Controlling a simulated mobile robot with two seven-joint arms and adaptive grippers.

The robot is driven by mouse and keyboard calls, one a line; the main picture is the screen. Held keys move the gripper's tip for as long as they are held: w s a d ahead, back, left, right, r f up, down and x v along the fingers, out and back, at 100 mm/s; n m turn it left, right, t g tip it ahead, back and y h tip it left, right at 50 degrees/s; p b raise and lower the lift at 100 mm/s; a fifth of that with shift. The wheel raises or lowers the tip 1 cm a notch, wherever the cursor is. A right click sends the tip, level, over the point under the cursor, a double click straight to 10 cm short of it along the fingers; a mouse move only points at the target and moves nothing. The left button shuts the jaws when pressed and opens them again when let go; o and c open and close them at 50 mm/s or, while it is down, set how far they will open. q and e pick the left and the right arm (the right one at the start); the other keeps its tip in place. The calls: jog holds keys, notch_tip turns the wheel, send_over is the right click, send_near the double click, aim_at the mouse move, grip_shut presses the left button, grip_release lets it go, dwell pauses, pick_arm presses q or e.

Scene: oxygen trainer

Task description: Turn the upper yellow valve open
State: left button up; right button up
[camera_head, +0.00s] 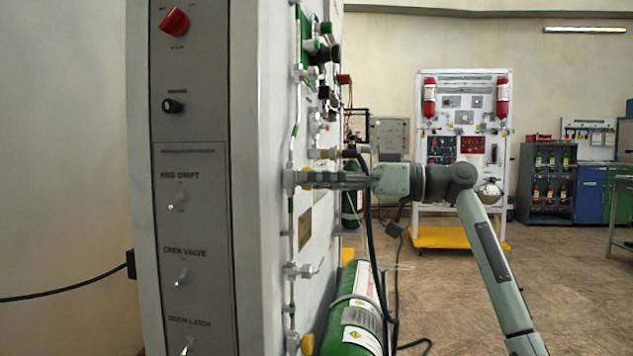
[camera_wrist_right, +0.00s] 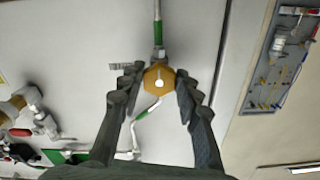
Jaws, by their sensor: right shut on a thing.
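The yellow valve knob (camera_wrist_right: 159,77) is a hexagonal yellow-orange knob with a pale centre, joined to a green and silver pipe on the white panel. In the wrist view it sits between the fingertips of my right gripper (camera_wrist_right: 157,86). In the head view my right gripper (camera_head: 303,180) reaches in from the right to the panel's pipe line and is shut on the knob, which its fingers mostly hide. Another yellow fitting (camera_head: 320,154) is just above the gripper. A lower yellow knob (camera_head: 307,343) is near the bottom. My left gripper is not in view.
The grey control panel (camera_head: 190,240) with switches is at left. A green cylinder (camera_head: 352,312) and dark hoses (camera_head: 372,230) are below my right arm. A white rack (camera_head: 463,150) with red cylinders stands far behind. Open floor (camera_head: 440,300) is at right.

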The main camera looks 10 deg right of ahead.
jog(key=o, duration=1.2)
jog(key=shift+c, duration=0.2)
jog(key=v, duration=1.2)
